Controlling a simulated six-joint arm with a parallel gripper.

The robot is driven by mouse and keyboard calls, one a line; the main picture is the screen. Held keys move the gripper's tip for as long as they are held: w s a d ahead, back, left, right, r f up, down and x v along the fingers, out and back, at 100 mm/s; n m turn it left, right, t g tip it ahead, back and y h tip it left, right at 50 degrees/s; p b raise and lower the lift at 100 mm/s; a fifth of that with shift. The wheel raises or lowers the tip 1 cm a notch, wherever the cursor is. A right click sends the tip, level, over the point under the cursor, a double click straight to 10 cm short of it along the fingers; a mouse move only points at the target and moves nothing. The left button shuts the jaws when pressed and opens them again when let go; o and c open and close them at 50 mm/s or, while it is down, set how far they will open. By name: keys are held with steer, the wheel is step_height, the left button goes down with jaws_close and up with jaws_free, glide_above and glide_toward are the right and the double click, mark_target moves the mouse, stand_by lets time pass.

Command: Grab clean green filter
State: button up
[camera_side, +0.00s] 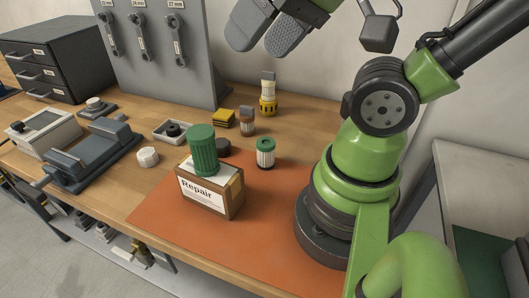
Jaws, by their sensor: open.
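A small filter with a green top and a pale pleated body (265,154) stands upright on the orange mat (270,205), left of my arm's base. I cannot tell for certain which of the two is the clean filter. My gripper (270,30) is at the top of the view, well above the table, with its two grey ribbed fingers apart and nothing between them.
A black round cap (222,148) lies behind the box, close to the green cylinder. A yellow-based fitting (268,98) and a brown-grey one (247,120) stand behind the filter. A grey wrench panel (165,50) rises at the back. The mat's front is clear.

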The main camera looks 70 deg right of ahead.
steer(key=shift+o, duration=0.8)
steer(key=n+g+h, duration=0.2)
steer(key=n+g, duration=0.2)
steer(key=g, duration=0.3)
glide_above(266, 142)
step_height(266, 142, down, 19)
steer(key=shift+w+d+f, duration=0.1)
steer(key=shift+w+d, duration=0.05)
step_height(266, 142, down, 4)
steer(key=shift+f, duration=3.2)
